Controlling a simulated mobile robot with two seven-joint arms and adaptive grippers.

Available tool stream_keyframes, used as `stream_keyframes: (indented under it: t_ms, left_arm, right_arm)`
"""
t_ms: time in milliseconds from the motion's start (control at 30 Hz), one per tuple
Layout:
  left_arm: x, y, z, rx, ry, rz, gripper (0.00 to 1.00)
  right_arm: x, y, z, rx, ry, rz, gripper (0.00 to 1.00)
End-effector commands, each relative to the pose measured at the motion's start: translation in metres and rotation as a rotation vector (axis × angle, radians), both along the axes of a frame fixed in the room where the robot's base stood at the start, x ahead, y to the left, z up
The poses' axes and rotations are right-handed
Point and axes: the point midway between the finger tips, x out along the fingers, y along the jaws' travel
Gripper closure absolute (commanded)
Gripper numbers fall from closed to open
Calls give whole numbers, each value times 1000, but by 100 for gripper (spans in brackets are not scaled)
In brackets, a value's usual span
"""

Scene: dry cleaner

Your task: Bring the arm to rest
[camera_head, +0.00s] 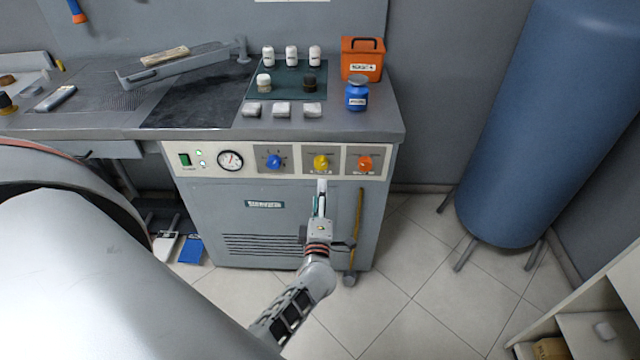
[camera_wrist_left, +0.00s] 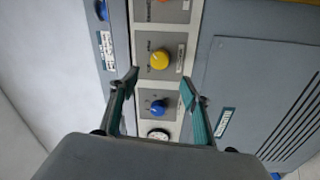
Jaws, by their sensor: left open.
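My left gripper (camera_head: 321,184) is open and empty in front of the machine's control panel (camera_head: 215,178), just below the yellow knob (camera_head: 321,162) in the head view. In the left wrist view, the two fingers of my left gripper (camera_wrist_left: 160,82) are spread apart. The yellow knob (camera_wrist_left: 159,60) shows beyond their tips, and the blue knob (camera_wrist_left: 158,108) shows between the fingers. Neither is gripped. The orange knob (camera_head: 365,163) is right of the yellow one in the head view. My right gripper is in neither view.
The worktop (camera_head: 215,131) above the panel holds several white bottles, a blue jar (camera_head: 356,94) and an orange box (camera_head: 361,60). A yellow-handled tool (camera_head: 357,230) leans on the machine's front at right. A blue tank (camera_head: 530,120) stands further right, with clear floor between.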

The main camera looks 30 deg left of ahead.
Motion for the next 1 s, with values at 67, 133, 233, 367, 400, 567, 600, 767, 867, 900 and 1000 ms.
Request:
stream_keyframes:
  t_ms: [67,133,233,367,400,567,600,767,867,900,1000]
  left_arm:
    - [-7,-4,-1,1,1,0,53]
    - [-10,-6,-1,1,1,0,53]
    - [-12,-7,0,1,0,0,53]
    - [-13,-8,0,1,0,0,53]
    - [-12,-7,-1,1,-1,0,53]
    - [-12,-7,-1,1,-1,0,53]
    - [-12,-7,-1,1,-1,0,53]
    - [-13,-8,-1,12,6,-9,53]
    - [-18,-19,-2,95,51,-74,53]
    - [-23,-28,-3,156,86,-121,53]
    - [-43,-62,-12,380,210,-290,53]
  right_arm:
    - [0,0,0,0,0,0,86]
    - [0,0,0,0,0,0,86]
    - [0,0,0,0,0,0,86]
    - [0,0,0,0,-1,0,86]
    - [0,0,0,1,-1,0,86]
    - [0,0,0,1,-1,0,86]
    - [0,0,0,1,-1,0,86]
    - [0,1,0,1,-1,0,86]
    - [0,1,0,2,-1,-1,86]
    - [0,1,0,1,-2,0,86]
    - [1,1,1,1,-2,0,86]
